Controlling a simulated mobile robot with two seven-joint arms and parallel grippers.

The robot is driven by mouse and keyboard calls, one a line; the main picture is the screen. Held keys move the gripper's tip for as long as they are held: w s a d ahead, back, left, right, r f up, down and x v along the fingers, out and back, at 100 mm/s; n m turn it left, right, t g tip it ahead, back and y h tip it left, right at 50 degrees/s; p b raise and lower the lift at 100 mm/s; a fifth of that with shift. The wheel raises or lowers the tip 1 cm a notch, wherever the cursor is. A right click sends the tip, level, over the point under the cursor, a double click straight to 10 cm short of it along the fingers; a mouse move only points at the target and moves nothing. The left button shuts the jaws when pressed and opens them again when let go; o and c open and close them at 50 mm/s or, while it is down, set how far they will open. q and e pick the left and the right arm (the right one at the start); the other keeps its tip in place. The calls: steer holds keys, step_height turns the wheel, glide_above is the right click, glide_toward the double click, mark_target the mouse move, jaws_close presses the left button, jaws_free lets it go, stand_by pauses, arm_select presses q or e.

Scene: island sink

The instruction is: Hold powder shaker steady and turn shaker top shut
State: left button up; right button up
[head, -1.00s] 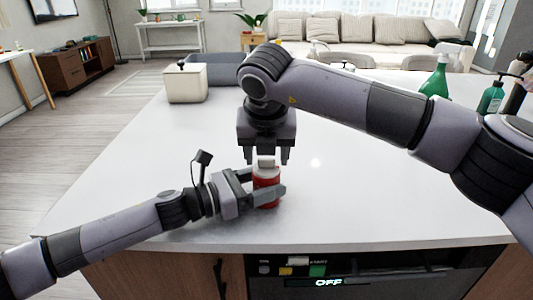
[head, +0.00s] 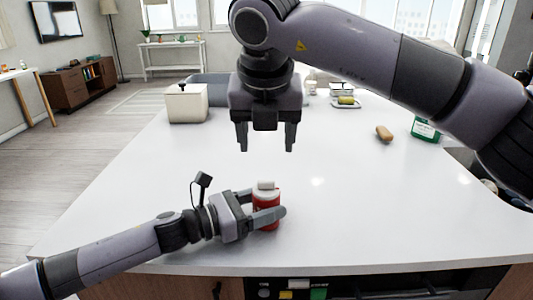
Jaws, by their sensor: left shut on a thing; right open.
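The powder shaker (head: 266,208) is a small red container with a white top (head: 265,186). It stands upright on the white island counter near its front edge. My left gripper (head: 268,211) is shut around the shaker's body from the left, low over the counter. My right gripper (head: 267,138) points straight down, open and empty. It hangs above and behind the shaker in the picture, clear of the white top. The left fingers hide part of the shaker's red body.
A white box-shaped canister (head: 186,104) stands at the back left. The counter around the shaker is clear.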

steer(key=shift+s+r, duration=0.2)
steer(key=shift+r, duration=0.2)
arm_select(q)
steer(key=o, duration=1.2)
